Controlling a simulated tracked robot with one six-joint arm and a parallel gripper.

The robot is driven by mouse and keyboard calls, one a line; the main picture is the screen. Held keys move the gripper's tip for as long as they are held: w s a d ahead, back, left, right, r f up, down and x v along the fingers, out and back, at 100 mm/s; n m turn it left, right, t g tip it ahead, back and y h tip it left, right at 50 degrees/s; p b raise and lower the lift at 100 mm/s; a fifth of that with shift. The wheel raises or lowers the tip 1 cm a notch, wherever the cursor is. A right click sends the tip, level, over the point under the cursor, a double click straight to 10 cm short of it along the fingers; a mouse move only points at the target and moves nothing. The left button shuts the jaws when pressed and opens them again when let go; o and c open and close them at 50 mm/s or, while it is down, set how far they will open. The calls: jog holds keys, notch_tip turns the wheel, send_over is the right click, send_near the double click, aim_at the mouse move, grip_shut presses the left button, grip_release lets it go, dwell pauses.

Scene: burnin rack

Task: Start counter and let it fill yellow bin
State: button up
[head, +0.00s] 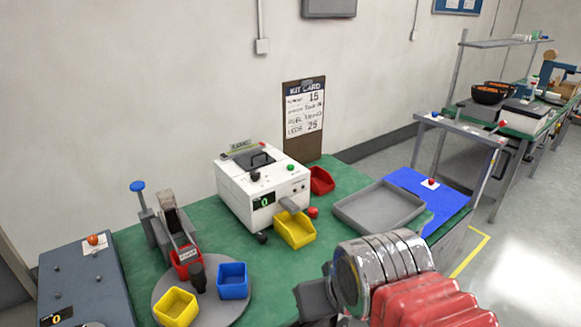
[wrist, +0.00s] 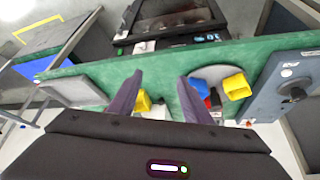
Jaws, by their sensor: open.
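The white counter (head: 235,188) stands on the green bench, with a "0" on its front display (head: 264,201), a green button (head: 291,167) and dark and red knobs. A yellow bin (head: 295,233) sits at its front under the grey chute (head: 292,204); its inside looks empty. Another yellow bin (head: 176,307) stands on the round grey turntable and also shows in the wrist view (wrist: 237,87). My gripper (wrist: 160,75) is open and empty, its dark fingers spread above the bench. A yellow bin (wrist: 143,102) shows just beyond the left finger, partly hidden.
The turntable (head: 217,312) also carries a blue bin (head: 233,281) and a red bin (head: 187,263). Another red bin (head: 321,180) is beside the counter. A grey tray (head: 380,207) and blue mat (head: 430,190) lie to the right. A kit card (head: 304,114) stands behind.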

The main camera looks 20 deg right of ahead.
grip_shut()
dwell(0.5)
dwell(1.2)
